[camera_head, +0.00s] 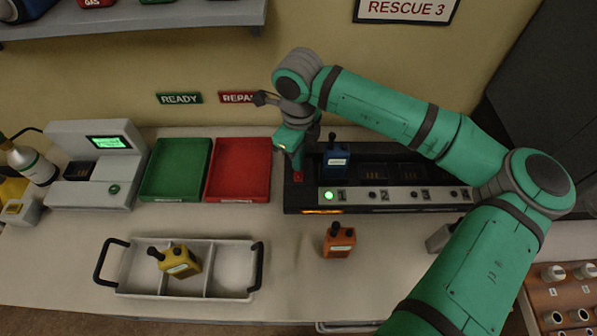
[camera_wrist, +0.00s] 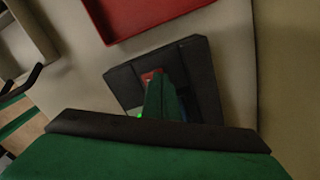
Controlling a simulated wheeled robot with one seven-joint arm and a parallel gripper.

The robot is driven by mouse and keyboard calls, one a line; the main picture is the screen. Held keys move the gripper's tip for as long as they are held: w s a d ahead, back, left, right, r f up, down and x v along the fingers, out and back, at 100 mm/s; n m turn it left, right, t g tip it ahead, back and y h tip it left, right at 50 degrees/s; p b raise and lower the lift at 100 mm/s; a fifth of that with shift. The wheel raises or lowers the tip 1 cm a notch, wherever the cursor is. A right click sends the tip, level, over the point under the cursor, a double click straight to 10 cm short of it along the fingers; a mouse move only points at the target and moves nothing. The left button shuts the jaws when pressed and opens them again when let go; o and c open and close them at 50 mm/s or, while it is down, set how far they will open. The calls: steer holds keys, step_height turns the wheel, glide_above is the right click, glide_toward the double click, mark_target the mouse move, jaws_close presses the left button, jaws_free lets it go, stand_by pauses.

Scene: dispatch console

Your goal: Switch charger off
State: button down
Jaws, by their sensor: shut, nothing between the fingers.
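The charger (camera_head: 300,210) is a long black dock on the bench with a grey strip numbered 1 to 4. Its red switch (camera_head: 298,176) is at the left end, and an orange light glows on the front below it. A green light shows by slot 1. A blue radio (camera_head: 337,158) stands in slot 1. My gripper (camera_head: 297,165) is shut and empty, pointing down at the red switch; I cannot tell if it touches. In the wrist view the gripper (camera_wrist: 158,82) covers part of the charger (camera_wrist: 125,85), with the red switch (camera_wrist: 150,75) just beyond its tip.
A red tray (camera_head: 238,198) and a green tray (camera_head: 176,199) lie left of the charger. An orange radio (camera_head: 338,240) stands in front. A white divided carrier (camera_head: 232,292) holds a yellow radio (camera_head: 181,262). A white device (camera_head: 95,190) with a green screen stands at the left.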

steer(key=shift+f, duration=0.45)
stand_by(0.3)
steer(key=shift+r, duration=0.1)
step_height(320, 180, up, 7)
stand_by(0.8)
steer(key=shift+s, duration=0.1)
stand_by(0.5)
